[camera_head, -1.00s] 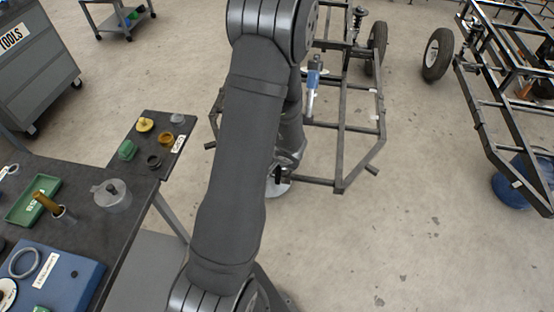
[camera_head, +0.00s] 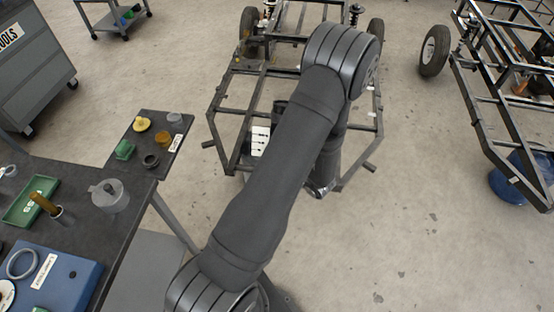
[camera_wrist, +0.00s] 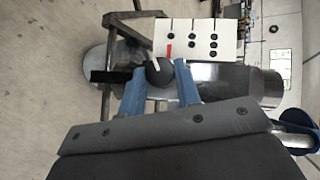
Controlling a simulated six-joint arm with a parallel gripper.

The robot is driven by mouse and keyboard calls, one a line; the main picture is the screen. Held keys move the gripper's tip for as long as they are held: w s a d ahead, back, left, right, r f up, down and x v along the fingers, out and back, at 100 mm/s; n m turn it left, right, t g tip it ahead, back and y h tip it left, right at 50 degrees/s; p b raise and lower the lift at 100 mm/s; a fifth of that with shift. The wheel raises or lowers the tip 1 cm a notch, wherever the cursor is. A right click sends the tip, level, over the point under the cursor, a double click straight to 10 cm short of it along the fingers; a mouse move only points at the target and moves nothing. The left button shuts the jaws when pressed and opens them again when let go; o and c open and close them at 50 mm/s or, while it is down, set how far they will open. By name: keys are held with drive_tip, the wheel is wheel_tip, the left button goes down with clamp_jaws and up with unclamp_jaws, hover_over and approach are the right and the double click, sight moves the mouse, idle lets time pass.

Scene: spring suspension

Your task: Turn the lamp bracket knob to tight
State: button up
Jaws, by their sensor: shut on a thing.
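The lamp bracket knob (camera_wrist: 158,73) is round and black with a white pointer line, and it sits between my blue fingers in the wrist view. The pointer tilts up and slightly left. My gripper (camera_wrist: 160,84) is shut on the knob. A white plate (camera_wrist: 205,38) with black dots and a red mark stands just beyond the knob; it also shows in the head view (camera_head: 260,140). A dark, shiny cylindrical body (camera_wrist: 232,78) lies behind and to the right of the fingers. In the head view my arm hides the gripper and the knob.
The black frame (camera_head: 228,85) surrounds the work spot, with a second frame (camera_head: 500,100) at the right. A dark bench (camera_head: 75,175) with parts and a blue case (camera_head: 75,280) stands at the left. Open concrete floor lies at the right.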

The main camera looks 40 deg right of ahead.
drive_tip(key=shift+s+a+f+m+t+h, duration=0.15)
drive_tip(key=shift+m+t+h, duration=0.2)
drive_tip(key=shift+m+t, duration=0.6)
drive_tip(key=shift+w+d+f+m+t+h, duration=0.1)
drive_tip(key=shift+m+t+h, duration=0.2)
drive_tip(key=shift+m+t, duration=0.65)
drive_tip(key=shift+s+a+f+m+t+h, duration=0.15)
drive_tip(key=shift+m+t+h, duration=0.3)
drive_tip(key=shift+m, duration=0.85)
drive_tip(key=shift+w, duration=0.1)
drive_tip(key=o, duration=1)
drive_tip(key=shift+c, duration=0.2)
drive_tip(key=s+a, duration=0.1)
drive_tip(key=s, duration=1.6)
drive_tip(key=shift+s+r, duration=0.15)
drive_tip(key=shift+r, duration=0.25)
drive_tip(key=shift+a, duration=0.1)
